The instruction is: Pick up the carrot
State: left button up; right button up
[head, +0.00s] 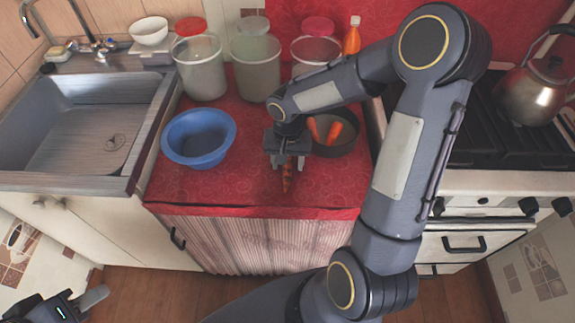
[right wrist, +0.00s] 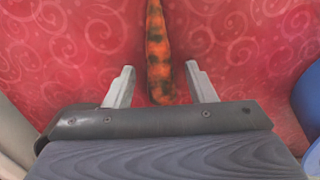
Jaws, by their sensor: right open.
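A carrot (head: 287,178), orange with dark patches, lies on the red oilcloth counter near its front edge. In the right wrist view the carrot (right wrist: 158,55) runs from the top edge down between the two fingers. My right gripper (head: 288,163) is over the carrot's far end, and it also shows in the right wrist view (right wrist: 159,85). Its fingers are open, one on each side of the carrot, with gaps on both sides. More orange carrots (head: 334,131) lie in a dark pan (head: 345,146). My left gripper (head: 90,300) is low at the left, partly cut off.
A blue bowl (head: 198,138) stands left of my right gripper, and the dark pan is close on its right. Several tall containers (head: 255,65) stand behind. A sink (head: 80,125) is left; a stove with a kettle (head: 530,92) is right.

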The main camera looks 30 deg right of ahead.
aim_at(288, 163)
jog(key=c, duration=1)
jog(key=shift+c, duration=0.2)
jog(key=shift+r, duration=0.15)
jog(key=shift+r, duration=0.3)
notch_tip(288, 163, up, 2)
jog(key=shift+r, duration=0.15)
jog(key=s+r, duration=1)
jog(key=s, duration=0.4)
